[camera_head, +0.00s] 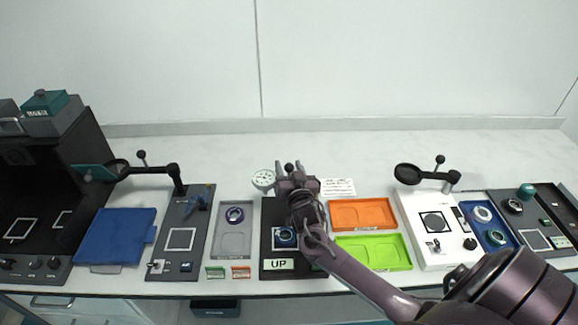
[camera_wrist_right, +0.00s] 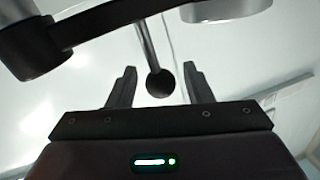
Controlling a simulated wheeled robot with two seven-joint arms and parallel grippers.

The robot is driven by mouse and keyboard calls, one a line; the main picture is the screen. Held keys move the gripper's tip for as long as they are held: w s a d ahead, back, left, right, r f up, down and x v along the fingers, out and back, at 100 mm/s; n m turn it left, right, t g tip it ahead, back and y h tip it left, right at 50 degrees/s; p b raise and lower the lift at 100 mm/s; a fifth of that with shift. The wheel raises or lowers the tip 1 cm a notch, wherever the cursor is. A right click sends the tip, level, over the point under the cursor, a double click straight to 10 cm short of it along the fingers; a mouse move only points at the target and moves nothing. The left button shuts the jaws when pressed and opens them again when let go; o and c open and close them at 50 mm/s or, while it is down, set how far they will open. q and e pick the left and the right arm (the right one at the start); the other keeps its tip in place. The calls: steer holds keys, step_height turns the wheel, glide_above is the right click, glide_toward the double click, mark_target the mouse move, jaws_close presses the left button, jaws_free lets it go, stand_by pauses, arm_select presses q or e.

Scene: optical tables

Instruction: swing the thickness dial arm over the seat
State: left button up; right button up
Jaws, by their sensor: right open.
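The thickness dial (camera_head: 264,180) is a white round gauge in the head view, just left of my right gripper (camera_head: 290,170). The gripper is above the black station (camera_head: 268,215) marked UP. In the right wrist view my right gripper (camera_wrist_right: 157,85) is open, with a dark ball knob (camera_wrist_right: 160,83) on a metal stem between its fingers. A gap shows on both sides of the knob. Part of the black arm (camera_wrist_right: 30,40) shows at upper left. The seat area of the station holds a blue-ringed round part (camera_head: 285,238). My wrist hides much of the dial arm.
A grey tray (camera_head: 233,250) stands left of the station. An orange tray (camera_head: 362,214) and a green tray (camera_head: 375,252) lie to the right. A white station (camera_head: 425,255) and a dark one (camera_head: 180,265) carry black swing arms. The back of the table is mostly clear.

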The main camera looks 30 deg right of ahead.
steer(key=shift+r, duration=0.1)
steer(key=c, duration=0.4)
jaws_close()
arm_select(q)
steer(key=shift+d, duration=0.3)
